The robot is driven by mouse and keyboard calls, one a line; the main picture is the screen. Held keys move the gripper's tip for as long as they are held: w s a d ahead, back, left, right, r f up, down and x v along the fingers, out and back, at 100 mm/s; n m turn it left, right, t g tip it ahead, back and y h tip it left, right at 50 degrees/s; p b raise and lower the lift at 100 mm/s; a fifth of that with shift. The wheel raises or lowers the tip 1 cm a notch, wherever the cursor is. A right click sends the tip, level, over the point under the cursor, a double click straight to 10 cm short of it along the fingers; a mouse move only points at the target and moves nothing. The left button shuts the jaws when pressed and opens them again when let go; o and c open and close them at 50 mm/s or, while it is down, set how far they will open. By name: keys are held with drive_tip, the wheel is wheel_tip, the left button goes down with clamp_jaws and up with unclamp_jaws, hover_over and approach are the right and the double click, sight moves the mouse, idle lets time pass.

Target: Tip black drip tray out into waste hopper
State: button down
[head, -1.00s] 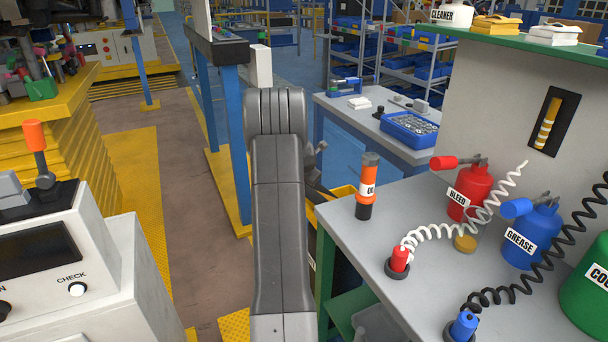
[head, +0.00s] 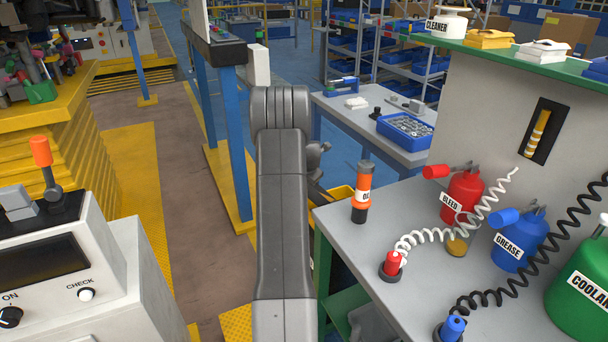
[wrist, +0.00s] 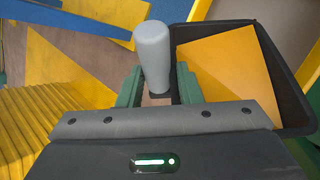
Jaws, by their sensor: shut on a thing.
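In the wrist view my gripper (wrist: 159,88) has its two green fingers closed around a pale grey rounded handle (wrist: 153,55). The black drip tray (wrist: 268,40) is just right of the fingers, with its dark rim showing; the handle seems to belong to it, but the join is hidden. A flat orange-yellow patch (wrist: 228,75) shows inside the rim; I cannot tell whether it is liquid or a surface. I cannot identify the waste hopper for sure in either view.
A grey bench (head: 400,235) stands close on the right, with an orange-and-black bottle (head: 362,192) near its edge. A white control box (head: 60,265) is at left front, before a yellow ribbed stack (head: 60,140). The brown floor strip (head: 205,230) between is clear.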

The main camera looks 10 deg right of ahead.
drive_tip(key=shift+w+d+r+g+y+p, duration=0.3)
drive_tip(key=shift+d+r+y+p, duration=0.3)
drive_tip(key=shift+p, duration=0.45)
drive_tip(key=shift+d+m+b, duration=0.3)
drive_tip(key=shift+b, duration=0.1)
drive_tip(key=w+d+r+m+g+y+b, duration=0.1)
drive_tip(key=w+d+r+y+b, duration=0.1)
drive_tip(key=d+y, duration=0.3)
drive_tip(key=shift+w+d+r+m+g+b, duration=0.4)
drive_tip(key=shift+d+b, duration=0.1)
drive_tip(key=shift+d, duration=0.35)
idle(0.8)
